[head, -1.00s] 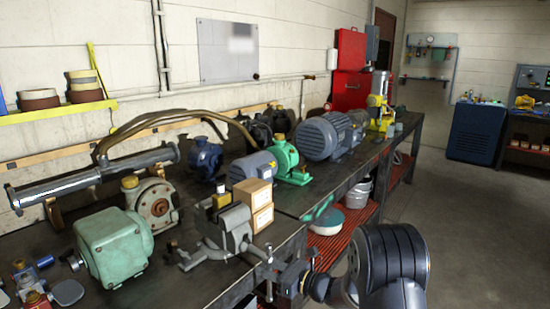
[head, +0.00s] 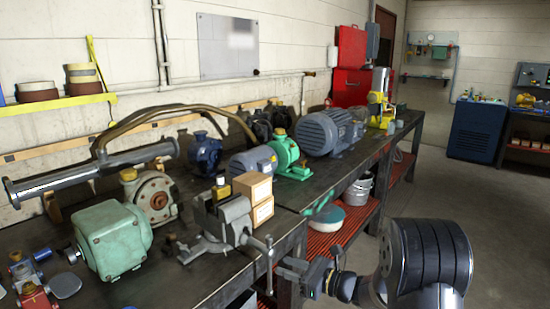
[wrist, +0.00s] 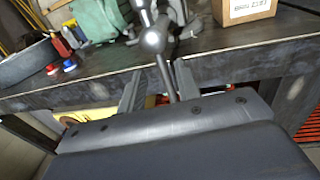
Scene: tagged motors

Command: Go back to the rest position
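My gripper (wrist: 157,85) shows in the wrist view with its two fingers apart and nothing held between them. A vise handle shows behind the gap. In the head view my gripper (head: 290,272) is low beside the front edge of the bench, partly hidden by my arm. Motors stand on the bench: a pale green one (head: 113,240) in front, a large blue-grey one (head: 322,133) farther back, a smaller blue-grey one (head: 252,162) and a bright green unit (head: 288,155). I cannot make out any tags.
The grey vise (head: 222,222) sits at the bench's (head: 335,185) front edge, its handle sticking out near my gripper. Cardboard boxes (head: 254,190) stand behind it. A red lower shelf (head: 333,240) holds a bucket (head: 357,192). Open floor (head: 490,220) lies to the right.

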